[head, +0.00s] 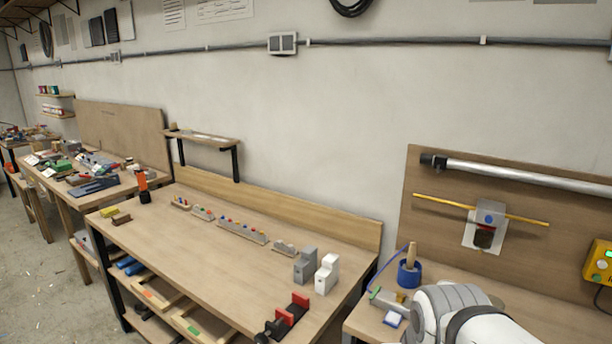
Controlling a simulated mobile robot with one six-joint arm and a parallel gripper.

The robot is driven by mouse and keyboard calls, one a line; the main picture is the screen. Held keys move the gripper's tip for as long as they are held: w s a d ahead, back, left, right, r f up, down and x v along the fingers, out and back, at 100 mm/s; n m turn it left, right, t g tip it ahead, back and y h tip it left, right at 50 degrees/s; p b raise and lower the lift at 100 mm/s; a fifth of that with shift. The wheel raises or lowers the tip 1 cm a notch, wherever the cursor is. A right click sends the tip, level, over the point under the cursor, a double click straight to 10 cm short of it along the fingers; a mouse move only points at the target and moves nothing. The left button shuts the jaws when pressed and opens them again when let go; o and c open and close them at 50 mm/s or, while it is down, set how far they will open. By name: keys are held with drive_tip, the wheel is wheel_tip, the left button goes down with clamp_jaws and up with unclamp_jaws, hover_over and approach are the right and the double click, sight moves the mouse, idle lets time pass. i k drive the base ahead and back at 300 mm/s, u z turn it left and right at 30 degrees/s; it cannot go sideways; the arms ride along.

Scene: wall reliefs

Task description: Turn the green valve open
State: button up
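I cannot make out a green valve in the head view. A brown wall panel (420,235) at the right carries a thick grey pipe (530,177) with a black end, a thin yellow rod (430,200) and a pale plate (470,236) with a blue spot and a dark block. A yellow box (597,263) with a small green display is cut off by the right edge. My white and grey arm shows at the bottom right, in front of the right bench. My gripper is not in view.
The right bench (540,305) holds a blue cup (409,275) and small items beside my arm. The middle bench (180,245) holds grey and white blocks (327,274), a red and black vise (290,315) and several small parts. Its centre is mostly clear.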

sight(377, 288)
drive_tip(key=z, duration=0.05)
drive_tip(key=k, duration=1.05)
drive_tip(key=u, duration=0.45)
drive_tip(key=i, duration=1.75)
drive_tip(key=z, duration=0.95)
